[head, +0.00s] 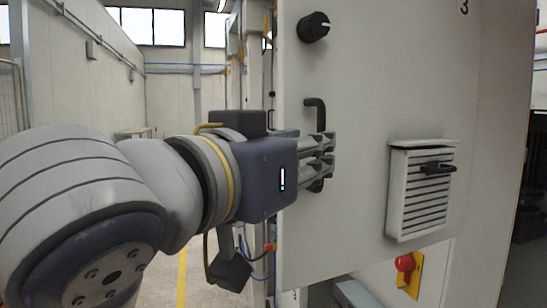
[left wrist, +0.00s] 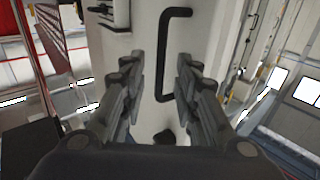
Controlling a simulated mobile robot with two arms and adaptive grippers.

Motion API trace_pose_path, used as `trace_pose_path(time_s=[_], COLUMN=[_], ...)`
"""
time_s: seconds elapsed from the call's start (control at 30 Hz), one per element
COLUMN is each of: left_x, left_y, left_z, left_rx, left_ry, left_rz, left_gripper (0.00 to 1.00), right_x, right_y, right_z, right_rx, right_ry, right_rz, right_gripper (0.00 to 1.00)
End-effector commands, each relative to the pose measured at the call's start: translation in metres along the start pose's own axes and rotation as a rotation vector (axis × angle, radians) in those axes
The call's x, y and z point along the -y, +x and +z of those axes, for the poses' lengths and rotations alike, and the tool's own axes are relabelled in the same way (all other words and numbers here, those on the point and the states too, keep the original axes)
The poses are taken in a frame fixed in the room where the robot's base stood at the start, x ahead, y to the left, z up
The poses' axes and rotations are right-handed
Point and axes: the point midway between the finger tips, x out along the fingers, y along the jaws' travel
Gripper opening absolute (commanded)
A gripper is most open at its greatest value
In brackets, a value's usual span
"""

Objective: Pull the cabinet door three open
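The cabinet door (head: 360,100) is a light grey panel marked "3" at its upper right, with its edge on the left. Its dark vertical handle (head: 315,108) is near that edge, partly hidden by my left gripper (head: 328,155). In the left wrist view the handle (left wrist: 164,60) shows as a dark bar. My left gripper (left wrist: 158,70) is open there, with a finger on each side of the handle's line and visible gaps. I cannot tell how deep the handle lies between the fingers, or whether the door is ajar. My right gripper is in neither view.
A black knob (head: 313,27) is above the handle. A louvred vent box (head: 418,195) with a dark latch sticks out to the right. A red button on a yellow plate (head: 407,264) is below the door. Open floor lies left of the door.

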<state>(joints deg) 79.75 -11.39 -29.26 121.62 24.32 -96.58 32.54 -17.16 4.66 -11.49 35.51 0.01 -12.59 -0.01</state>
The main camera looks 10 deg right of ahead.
Motion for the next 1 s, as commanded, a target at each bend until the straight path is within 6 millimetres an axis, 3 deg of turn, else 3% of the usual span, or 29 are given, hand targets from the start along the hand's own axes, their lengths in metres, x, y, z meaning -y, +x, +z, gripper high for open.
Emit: trace_pose_path(time_s=[0.2,0.4,0.83,1.0], left_x=[0.001,0.001,0.005,0.033], left_y=[-0.044,-0.065,-0.067,-0.054], left_z=[-0.001,0.0,0.003,0.031], left_rx=[-0.005,-0.002,0.004,0.044], left_ry=[0.001,0.0,-0.007,-0.067], left_rz=[-0.001,-0.002,-0.005,-0.033], left_gripper=[0.29,0.29,0.29,0.29], right_x=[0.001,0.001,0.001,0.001], right_y=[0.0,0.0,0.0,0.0], right_z=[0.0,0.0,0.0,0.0], right_rx=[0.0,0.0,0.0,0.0], right_ry=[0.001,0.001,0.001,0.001], right_rz=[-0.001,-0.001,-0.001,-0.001], right_gripper=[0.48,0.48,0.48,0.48])
